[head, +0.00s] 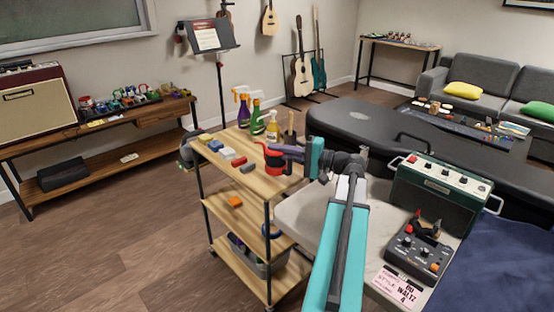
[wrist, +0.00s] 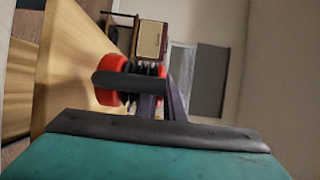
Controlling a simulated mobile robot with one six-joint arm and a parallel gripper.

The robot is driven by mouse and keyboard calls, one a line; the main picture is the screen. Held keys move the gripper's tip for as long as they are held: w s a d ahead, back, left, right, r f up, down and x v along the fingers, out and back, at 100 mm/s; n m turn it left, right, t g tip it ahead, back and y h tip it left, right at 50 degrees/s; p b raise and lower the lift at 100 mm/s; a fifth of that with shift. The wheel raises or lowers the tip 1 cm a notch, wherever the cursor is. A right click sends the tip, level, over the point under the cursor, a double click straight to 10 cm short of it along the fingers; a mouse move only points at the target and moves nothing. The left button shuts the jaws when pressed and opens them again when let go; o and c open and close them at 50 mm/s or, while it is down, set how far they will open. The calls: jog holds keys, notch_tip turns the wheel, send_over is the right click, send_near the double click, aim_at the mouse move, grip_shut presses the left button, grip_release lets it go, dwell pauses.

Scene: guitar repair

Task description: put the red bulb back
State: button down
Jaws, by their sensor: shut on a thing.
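My gripper (head: 276,152) reaches left over the top of the wooden cart (head: 250,179). It is shut on a red and black thing (head: 273,161), which I take to be the red bulb. In the wrist view the bulb (wrist: 112,97) shows red on both sides of a dark ribbed middle, and a dark finger of my gripper (wrist: 135,82) crosses it. The bulb is close above the cart top or touching it; I cannot tell which. My fingers hide part of it.
Small coloured blocks, such as the red one (head: 238,162) and the grey one (head: 249,168), lie left of the gripper. Spray bottles (head: 257,115) stand behind it. The black case (head: 400,140) and green amplifier (head: 440,195) are to the right.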

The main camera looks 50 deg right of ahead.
aim_at(277, 162)
jog(key=shift+w+d, duration=0.55)
jog(key=shift+w, duration=0.1)
jog(key=shift+s+a+f+b, duration=0.15)
jog(key=shift+f+b, duration=0.15)
jog(key=shift+f, duration=1.45)
jog(key=shift+f, duration=0.2)
jog(key=c, duration=1.9)
grip_release()
jog(key=shift+o, duration=0.2)
jog(key=shift+r, duration=0.1)
jog(key=shift+r, duration=0.15)
jog(key=v, duration=0.7)
jog(key=shift+s, duration=0.25)
jog(key=shift+p, duration=0.35)
